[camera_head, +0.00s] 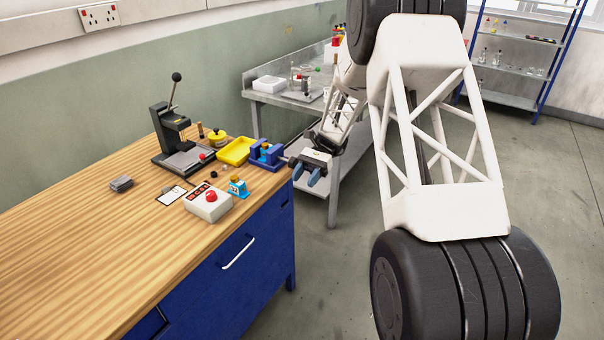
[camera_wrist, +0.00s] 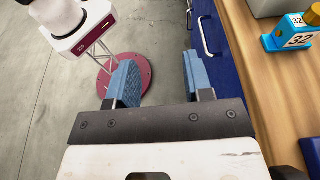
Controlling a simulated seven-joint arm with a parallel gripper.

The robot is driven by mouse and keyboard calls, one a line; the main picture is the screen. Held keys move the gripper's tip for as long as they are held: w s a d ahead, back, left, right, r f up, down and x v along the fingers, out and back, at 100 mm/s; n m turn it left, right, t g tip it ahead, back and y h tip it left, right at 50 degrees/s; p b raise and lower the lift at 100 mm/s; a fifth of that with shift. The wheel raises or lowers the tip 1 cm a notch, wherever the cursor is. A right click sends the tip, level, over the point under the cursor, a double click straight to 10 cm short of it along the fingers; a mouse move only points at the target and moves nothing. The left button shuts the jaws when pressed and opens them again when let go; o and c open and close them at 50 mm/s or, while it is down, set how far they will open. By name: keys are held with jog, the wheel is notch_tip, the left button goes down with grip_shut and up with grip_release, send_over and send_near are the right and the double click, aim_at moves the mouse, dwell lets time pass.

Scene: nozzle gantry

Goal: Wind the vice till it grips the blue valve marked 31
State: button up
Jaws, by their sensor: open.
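The blue vice (camera_head: 268,157) stands at the right edge of the wooden bench, beside a yellow tray. Something with a brass-coloured top sits at the vice; I cannot read a number there or tell whether the jaws touch it. A blue valve with a brass-coloured cap (camera_head: 238,187) stands nearer, beside the button box. The wrist view shows a blue valve marked 32 (camera_wrist: 292,38). No number 31 is readable. My gripper (camera_head: 305,174) is open and empty, just off the bench's right edge near the vice. Its blue fingers (camera_wrist: 158,68) are apart over the floor.
The yellow tray (camera_head: 236,151), a lever press (camera_head: 180,140), and a box with a red button (camera_head: 208,203) stand on the bench. The blue drawer front (camera_head: 240,265) has a protruding handle. A grey side table (camera_head: 300,98) stands behind. The bench's left part is mostly clear.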

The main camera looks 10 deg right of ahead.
jog(key=w+t+h, duration=0.1)
jog(key=h, duration=0.1)
notch_tip(320, 180, up, 3)
jog(key=t+h, duration=0.9)
jog(key=t, duration=0.1)
send_over(294, 158)
jog(key=shift+w, duration=0.1)
jog(key=shift+f, duration=0.1)
jog(key=shift+f, duration=3.8)
jog(key=shift+g+y, duration=0.3)
grip_shut()
